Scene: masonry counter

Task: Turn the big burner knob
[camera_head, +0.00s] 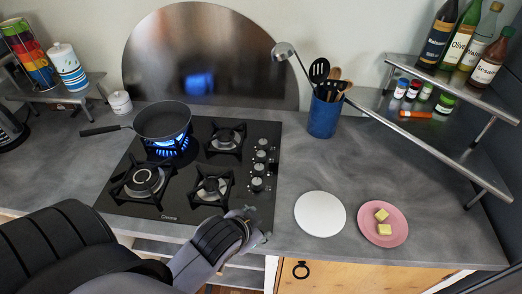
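A black gas cooktop (193,208) is set into the grey counter. A column of several silver knobs (260,156) runs along its right side; the frontmost knob (256,184) is nearest to me. A blue flame (170,147) burns on the back left burner under a dark frying pan (163,120). The front left burner (145,181) shows no flame and looks larger than the front right burner (212,188). My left gripper (250,232) is at the cooktop's front right edge, below and apart from the knobs. Its fingers are too small to read. My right gripper is not in view.
A white round board (320,214) and a pink plate (394,235) with two yellow cubes (382,215) lie to the right. A blue utensil holder (324,118) stands behind. A corner shelf (434,149) holds bottles and jars. Counter between knobs and board is clear.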

